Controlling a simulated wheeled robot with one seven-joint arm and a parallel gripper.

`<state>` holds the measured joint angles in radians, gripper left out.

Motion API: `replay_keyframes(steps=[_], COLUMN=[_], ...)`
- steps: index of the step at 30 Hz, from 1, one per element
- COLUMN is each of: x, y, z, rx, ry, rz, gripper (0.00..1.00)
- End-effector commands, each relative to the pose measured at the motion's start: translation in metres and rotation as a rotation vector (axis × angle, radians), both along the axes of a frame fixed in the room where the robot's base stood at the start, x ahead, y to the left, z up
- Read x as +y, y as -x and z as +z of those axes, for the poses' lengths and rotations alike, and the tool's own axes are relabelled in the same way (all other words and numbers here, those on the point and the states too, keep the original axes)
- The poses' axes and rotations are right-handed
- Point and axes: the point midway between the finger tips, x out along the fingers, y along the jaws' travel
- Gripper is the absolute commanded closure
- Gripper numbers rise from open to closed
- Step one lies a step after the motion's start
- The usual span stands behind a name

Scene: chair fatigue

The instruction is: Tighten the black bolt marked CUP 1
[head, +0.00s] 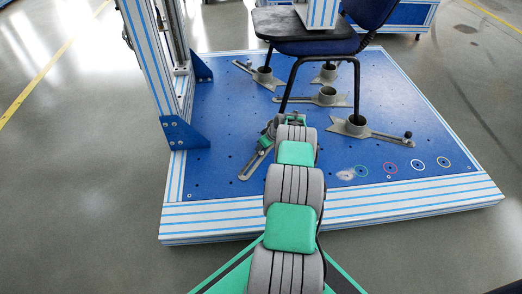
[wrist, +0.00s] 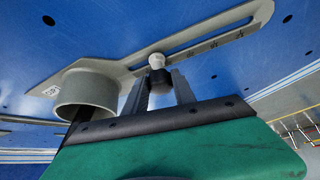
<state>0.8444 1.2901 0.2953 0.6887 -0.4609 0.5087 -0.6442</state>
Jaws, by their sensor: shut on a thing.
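The black bolt (wrist: 158,80) stands at the slotted grey cup plate (wrist: 215,37) in the wrist view, with a pale round piece against it. My gripper (wrist: 161,90) has its two grey fingers on either side of the bolt and is shut on it. In the head view my arm hides most of this cup and the bolt; part of the slotted plate (head: 252,166) shows.
A chair (head: 312,45) stands with its legs in grey cups on the blue platform (head: 222,150). Another slotted plate (head: 380,133) with a black bolt (head: 408,135) is to the right. A striped upright (head: 150,60) rises at left. Coloured rings (head: 390,167) mark the front right.

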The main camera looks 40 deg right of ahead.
Motion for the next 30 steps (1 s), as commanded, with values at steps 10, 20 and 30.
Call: replay_keyframes(steps=[10,20,30], x=[0.0033,0.0023,0.0024], y=[-0.0006,-0.0003,-0.0002], z=[0.0038,0.0002,0.0], rx=[0.002,0.0,0.0], ry=[-0.001,0.0,0.0], rz=[-0.177,-0.354,-0.351], gripper=[1.0,1.0,0.48])
